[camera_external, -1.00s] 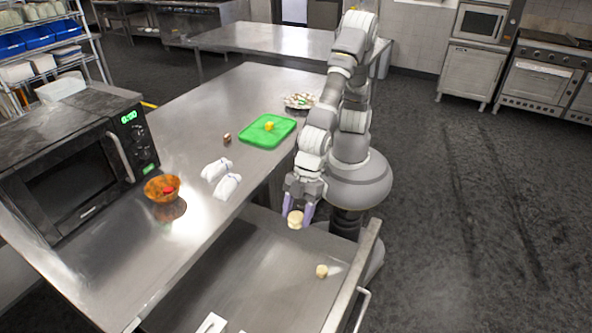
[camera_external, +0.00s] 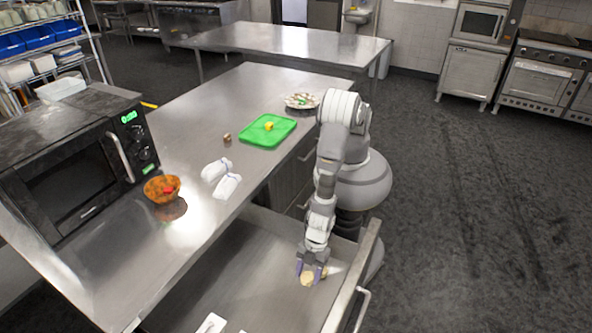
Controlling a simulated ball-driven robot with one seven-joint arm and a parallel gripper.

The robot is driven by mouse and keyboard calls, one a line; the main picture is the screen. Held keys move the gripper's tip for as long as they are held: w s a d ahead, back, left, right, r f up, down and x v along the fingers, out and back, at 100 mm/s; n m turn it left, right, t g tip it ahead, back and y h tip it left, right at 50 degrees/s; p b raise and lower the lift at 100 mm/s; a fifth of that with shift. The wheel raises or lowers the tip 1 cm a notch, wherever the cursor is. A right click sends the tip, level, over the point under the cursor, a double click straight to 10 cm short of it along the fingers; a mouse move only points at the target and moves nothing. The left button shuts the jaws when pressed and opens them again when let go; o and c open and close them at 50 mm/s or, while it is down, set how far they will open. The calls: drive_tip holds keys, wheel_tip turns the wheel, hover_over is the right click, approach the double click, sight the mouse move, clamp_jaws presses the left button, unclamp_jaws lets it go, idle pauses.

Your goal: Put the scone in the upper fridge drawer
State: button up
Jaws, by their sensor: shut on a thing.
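The scone (camera_external: 307,280) is a small, pale tan round thing between my gripper's fingertips, low inside the open drawer. My gripper (camera_external: 311,272) points down with its purple-grey fingers shut on the scone, which they partly cover. The open drawer (camera_external: 235,275) is a wide metal drawer pulled out below the counter, with its handle at the right. I cannot tell whether the scone touches the drawer floor. A second pale round piece lies in the drawer right by the fingers, mostly hidden or merged with the scone in the view.
White items (camera_external: 211,324) lie at the drawer's near end. The drawer's left part is bare.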

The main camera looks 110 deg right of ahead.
hover_over(305, 305)
drive_tip(key=s+d, duration=0.1)
wheel_tip(305, 305, down, 6)
wheel_tip(305, 305, down, 10)
drive_tip(key=b, duration=0.4)
drive_tip(key=shift+s+d+r, duration=0.1)
drive_tip(key=shift+r, duration=0.15)
drive_tip(key=shift+f+b, duration=0.2)
drive_tip(key=shift+b, duration=0.1)
drive_tip(key=o, duration=1)
drive_tip(key=shift+o, duration=0.2)
drive_tip(key=shift+r, duration=0.1)
